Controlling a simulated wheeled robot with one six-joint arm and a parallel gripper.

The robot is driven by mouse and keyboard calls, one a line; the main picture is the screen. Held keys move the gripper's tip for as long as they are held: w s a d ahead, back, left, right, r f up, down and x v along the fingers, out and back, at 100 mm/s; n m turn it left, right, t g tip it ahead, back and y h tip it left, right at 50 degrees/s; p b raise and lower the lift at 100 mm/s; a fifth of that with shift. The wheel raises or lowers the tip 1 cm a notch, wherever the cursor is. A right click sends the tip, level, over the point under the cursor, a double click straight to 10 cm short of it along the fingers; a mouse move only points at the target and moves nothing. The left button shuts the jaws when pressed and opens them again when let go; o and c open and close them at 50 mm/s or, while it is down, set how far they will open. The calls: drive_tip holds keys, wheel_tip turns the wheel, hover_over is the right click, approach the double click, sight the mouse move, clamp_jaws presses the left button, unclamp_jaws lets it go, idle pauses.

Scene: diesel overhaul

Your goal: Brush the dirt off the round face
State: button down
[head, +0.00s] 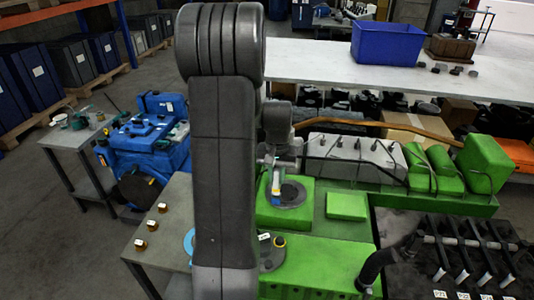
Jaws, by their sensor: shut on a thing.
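My gripper (277,163) hangs below my dark arm, near the middle of the head view. It is shut on a small upright brush (275,184) with a pale and yellowish lower part. The brush's tip is over or against the left part of a dark round face (293,194) on top of a green block (273,213). I cannot tell whether the tip touches the face. The face looks grey-black; any dirt on it is too small to make out. My arm hides the area left of the green block.
A second dark disc (271,258) with a yellow-ringed piece (279,241) lies nearer. Several brass-coloured pieces stand on the grey bench (170,218) at left. A grey engine part (352,157) with cables is behind. A black hose (375,268) and rack (465,250) are at right.

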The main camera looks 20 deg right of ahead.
drive_tip(key=shift+w+a, duration=0.2)
drive_tip(key=shift+a, duration=0.2)
wheel_tip(320, 180, up, 8)
drive_tip(key=p, duration=0.5)
drive_tip(key=shift+a, duration=0.1)
drive_tip(key=shift+r+p, duration=0.1)
drive_tip(key=shift+p, duration=0.45)
